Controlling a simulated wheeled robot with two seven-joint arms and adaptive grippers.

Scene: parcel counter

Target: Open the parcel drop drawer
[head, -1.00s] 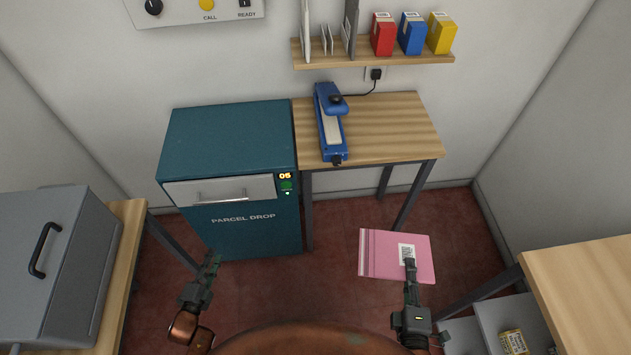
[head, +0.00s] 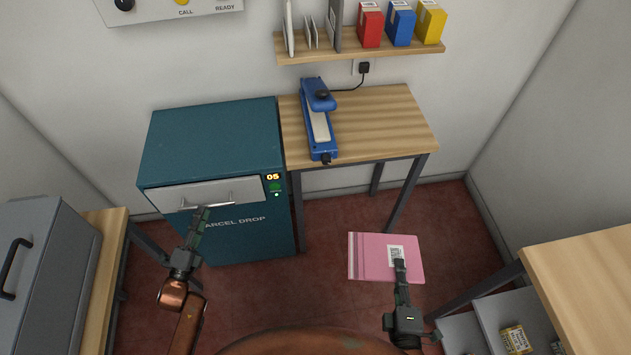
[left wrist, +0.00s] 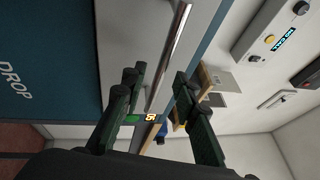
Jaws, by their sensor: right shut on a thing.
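The teal parcel drop cabinet (head: 222,150) stands against the back wall. Its pale drawer front (head: 245,190) is shut, with a metal bar handle (head: 222,204) across it. My left gripper (head: 200,212) is at the left part of the handle. In the left wrist view, its two fingers (left wrist: 156,82) are apart, and the handle bar (left wrist: 170,50) runs between them, with gaps on both sides. My right gripper (head: 399,264) is shut on a pink parcel (head: 375,258) with a white barcode label, at the lower right.
A wooden table (head: 385,125) with a blue sealer (head: 318,120) stands right of the cabinet. A grey box (head: 35,270) sits on a bench at left. A wooden counter (head: 595,275) is at right. The floor before the cabinet is clear.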

